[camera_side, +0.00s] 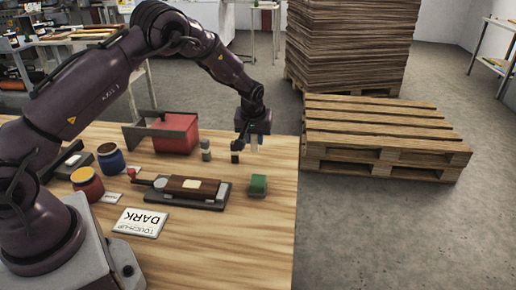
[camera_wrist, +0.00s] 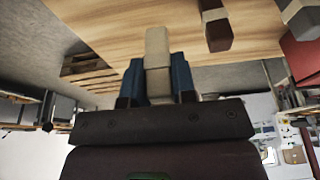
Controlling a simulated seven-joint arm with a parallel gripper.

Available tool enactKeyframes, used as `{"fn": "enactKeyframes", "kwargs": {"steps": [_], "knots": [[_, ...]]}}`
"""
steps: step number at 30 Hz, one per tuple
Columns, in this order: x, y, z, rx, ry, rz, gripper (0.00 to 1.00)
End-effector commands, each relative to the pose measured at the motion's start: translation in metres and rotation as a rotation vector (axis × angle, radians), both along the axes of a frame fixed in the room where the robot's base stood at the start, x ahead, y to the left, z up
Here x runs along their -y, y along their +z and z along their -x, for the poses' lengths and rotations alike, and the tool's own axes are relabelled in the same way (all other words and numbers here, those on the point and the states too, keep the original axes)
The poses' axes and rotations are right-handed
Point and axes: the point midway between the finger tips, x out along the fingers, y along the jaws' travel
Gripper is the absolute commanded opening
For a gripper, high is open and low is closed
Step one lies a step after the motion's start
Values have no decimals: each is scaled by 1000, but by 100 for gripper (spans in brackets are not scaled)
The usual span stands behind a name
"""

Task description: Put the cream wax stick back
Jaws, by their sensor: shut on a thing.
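My gripper (camera_side: 254,146) is near the right edge of the wooden table, pointing down. In the wrist view my gripper (camera_wrist: 157,78) has its blue fingers closed on the two sides of the cream wax stick (camera_wrist: 157,44). The stick is pale with a greyish band and juts out beyond the fingertips. In the side view it is small and pale between the fingers; I cannot tell whether its lower end touches the table. A dark brown stick (camera_side: 235,153) stands just left of my gripper, and a grey-brown stick (camera_side: 206,148) stands further left. They appear in the wrist view as well.
A red box (camera_side: 178,132) stands behind to the left. A green block (camera_side: 258,184) is in front of my gripper. A brown board (camera_side: 208,187) with a pale patch lies on a dark holder.

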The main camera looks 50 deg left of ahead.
Motion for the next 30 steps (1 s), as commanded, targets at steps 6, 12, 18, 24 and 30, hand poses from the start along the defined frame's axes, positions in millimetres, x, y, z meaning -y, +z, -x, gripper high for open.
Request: {"fn": "enactKeyframes", "kwargs": {"steps": [6,12,18,24,30], "knots": [[-3,-14,-12,1,1,0,1],[-4,-41,-14,-3,1,0,1],[-4,-48,-15,1,1,0,1],[-4,-49,-15,1,1,0,1],[-4,-51,-15,0,1,0,50]]}}
